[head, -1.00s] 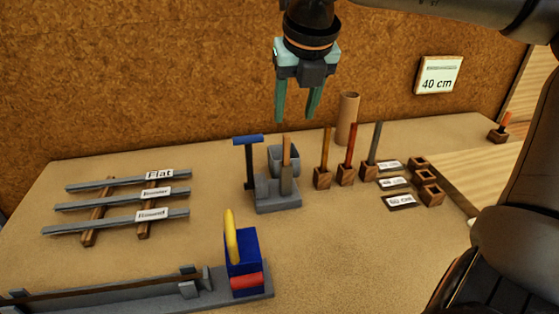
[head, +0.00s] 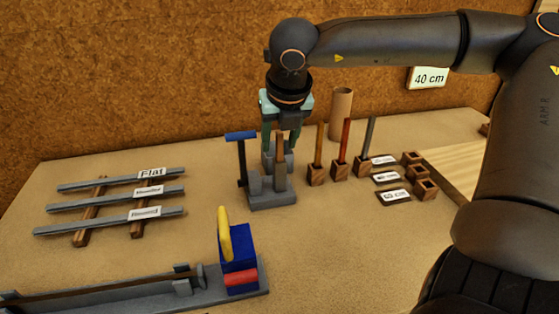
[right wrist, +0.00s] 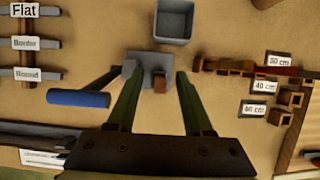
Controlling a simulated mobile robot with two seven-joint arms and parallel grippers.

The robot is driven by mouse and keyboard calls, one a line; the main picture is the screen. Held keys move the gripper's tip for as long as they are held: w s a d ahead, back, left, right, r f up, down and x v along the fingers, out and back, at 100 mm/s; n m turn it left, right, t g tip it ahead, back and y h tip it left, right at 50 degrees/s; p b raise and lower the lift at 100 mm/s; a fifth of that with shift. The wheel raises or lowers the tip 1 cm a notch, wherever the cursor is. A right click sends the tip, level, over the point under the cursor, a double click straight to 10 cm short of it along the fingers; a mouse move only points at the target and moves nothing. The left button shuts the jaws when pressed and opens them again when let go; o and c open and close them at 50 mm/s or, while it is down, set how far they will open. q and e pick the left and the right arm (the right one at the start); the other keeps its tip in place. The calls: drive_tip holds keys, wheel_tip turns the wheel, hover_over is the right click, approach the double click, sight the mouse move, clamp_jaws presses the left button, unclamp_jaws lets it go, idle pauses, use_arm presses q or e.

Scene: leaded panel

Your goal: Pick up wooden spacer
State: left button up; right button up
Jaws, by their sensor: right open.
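The wooden spacer appears to be the upright brown wooden stick (head: 280,150) standing in a grey stand (head: 272,200). In the right wrist view its top end (right wrist: 160,84) shows between my fingertips. My right gripper (head: 280,140) is open and points down over the stand, its teal fingers on either side of the stick. In the right wrist view the fingers (right wrist: 157,80) frame the stick with gaps on both sides. I cannot tell how far down the fingers reach along it. My left gripper is not in view.
A blue-handled tool (head: 241,150) stands at the stand's left, close to my gripper. A grey cup (right wrist: 173,20) is behind. Coloured sticks in wooden blocks (head: 340,170) and a cardboard tube (head: 341,112) stand to the right. Labelled grey strips (head: 110,190) lie left.

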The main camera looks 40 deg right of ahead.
drive_tip(key=shift+c, duration=0.2)
clamp_jaws()
idle(1.1)
